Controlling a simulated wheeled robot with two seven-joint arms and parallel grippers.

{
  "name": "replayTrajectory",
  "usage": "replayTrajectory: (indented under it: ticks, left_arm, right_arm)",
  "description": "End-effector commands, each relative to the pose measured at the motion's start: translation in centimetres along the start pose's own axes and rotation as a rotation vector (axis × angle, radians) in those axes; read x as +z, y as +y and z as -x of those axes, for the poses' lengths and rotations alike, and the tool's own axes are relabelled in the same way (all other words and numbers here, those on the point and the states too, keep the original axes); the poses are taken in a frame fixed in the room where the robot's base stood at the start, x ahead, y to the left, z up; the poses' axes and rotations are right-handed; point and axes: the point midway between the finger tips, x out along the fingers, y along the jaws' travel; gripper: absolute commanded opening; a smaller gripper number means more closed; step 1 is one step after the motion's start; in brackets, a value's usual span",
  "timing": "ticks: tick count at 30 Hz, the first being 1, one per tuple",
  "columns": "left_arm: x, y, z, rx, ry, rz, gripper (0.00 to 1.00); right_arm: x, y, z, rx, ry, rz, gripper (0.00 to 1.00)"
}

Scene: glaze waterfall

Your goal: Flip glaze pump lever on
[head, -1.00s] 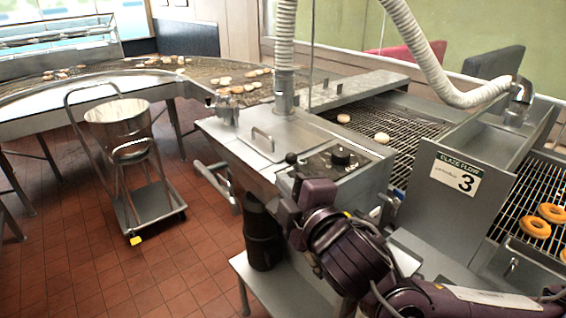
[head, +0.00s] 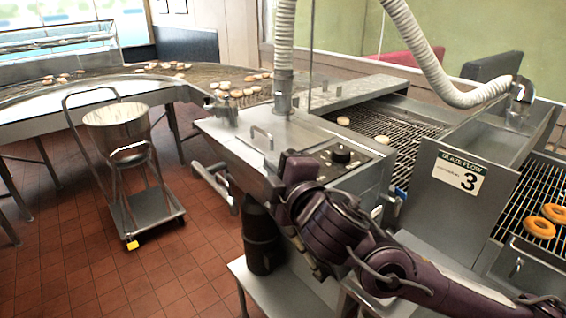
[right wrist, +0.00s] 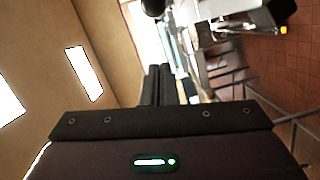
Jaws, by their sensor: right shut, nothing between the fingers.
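The glaze pump's steel housing (head: 235,140) stands in the middle of the head view, with a dark control panel and a black dial (head: 341,154) on its top right. The lever is hidden behind my right arm in the head view. My right gripper (head: 290,160) is at the panel's front left edge, its fingers hard to make out. In the right wrist view its dark fingers (right wrist: 158,85) are together and empty. A dark round shape (right wrist: 154,6), which looks like the lever's knob, shows beyond the fingertips; contact cannot be told.
A conveyor with doughnuts (head: 382,140) runs behind the housing, and a divider labelled Glaze Flow 3 (head: 458,173) stands right. A black cylinder (head: 262,238) stands below the housing. A cart with a steel pot (head: 117,125) stands left on open tiled floor.

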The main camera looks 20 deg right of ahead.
Motion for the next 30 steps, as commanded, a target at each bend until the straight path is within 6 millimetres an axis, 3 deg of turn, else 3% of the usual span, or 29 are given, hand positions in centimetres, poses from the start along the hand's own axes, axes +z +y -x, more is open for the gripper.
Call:
replayTrajectory:
  ticks: [8,18,30]
  left_arm:
    - [-0.1,0.0,1.1,0.0,0.001,0.0,0.36]
    - [-0.3,-0.2,2.9,-0.002,0.001,0.0,0.36]
    - [-0.2,-0.2,3.0,-0.002,0.0,0.001,0.36]
  right_arm:
    - [-0.2,0.4,-5.2,0.002,0.002,0.0,0.0]
    - [3.2,0.3,-4.0,0.0,-0.001,0.003,0.0]
    - [3.7,0.2,-3.8,0.002,0.002,0.001,0.0]
